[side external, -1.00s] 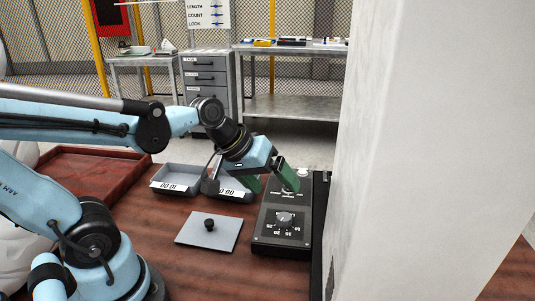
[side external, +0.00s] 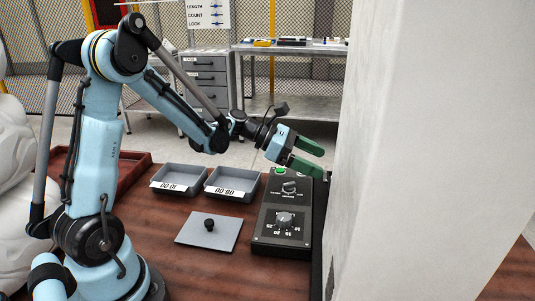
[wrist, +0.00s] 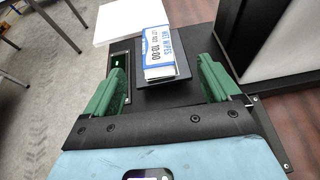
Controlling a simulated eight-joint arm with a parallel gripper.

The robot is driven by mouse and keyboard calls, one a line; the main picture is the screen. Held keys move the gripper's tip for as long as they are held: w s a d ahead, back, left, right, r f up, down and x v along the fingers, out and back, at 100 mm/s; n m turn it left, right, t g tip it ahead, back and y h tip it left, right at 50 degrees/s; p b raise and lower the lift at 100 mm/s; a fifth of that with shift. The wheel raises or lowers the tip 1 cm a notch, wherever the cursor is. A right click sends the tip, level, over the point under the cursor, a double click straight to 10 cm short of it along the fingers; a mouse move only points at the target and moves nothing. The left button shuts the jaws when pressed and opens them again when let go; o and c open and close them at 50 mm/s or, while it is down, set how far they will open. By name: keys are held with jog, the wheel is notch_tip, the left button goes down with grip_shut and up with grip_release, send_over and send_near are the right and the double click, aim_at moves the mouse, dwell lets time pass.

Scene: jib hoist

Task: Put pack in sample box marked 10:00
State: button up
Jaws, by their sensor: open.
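A white and blue wipes pack (wrist: 158,48), its label reading 10:00, lies on a dark plate (wrist: 185,72) in the wrist view. My gripper (side external: 321,162) is open, its green fingers reaching right beside the pale pillar in the side view. In the wrist view the pack is ahead between the spread fingers; I cannot tell how far off. The pack is hidden in the side view. The grey sample box marked 10:00 (side external: 155,184), its label upside down, stands left of another grey box (side external: 208,188) that seems marked 09:30. Both look empty.
A black control box (side external: 262,235) with a dial and green button (side external: 280,171) stands below my gripper. A pale pillar (side external: 430,150) blocks the right side. A grey plate with a black knob (side external: 190,236) lies in front of the boxes. A red-brown tray (side external: 130,160) is behind left.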

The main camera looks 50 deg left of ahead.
jog(key=x, duration=0.6)
jog(key=shift+a+f+x, duration=0.15)
jog(key=shift+x, duration=0.75)
jog(key=shift+a+f+x, duration=0.1)
jog(key=shift+f+x, duration=0.05)
jog(key=shift+x, duration=0.8)
jog(key=shift+a+f+x, duration=0.15)
jog(key=shift+x, duration=0.75)
jog(key=shift+w, duration=0.15)
jog(key=c, duration=1.2)
jog(key=shift+r, duration=0.15)
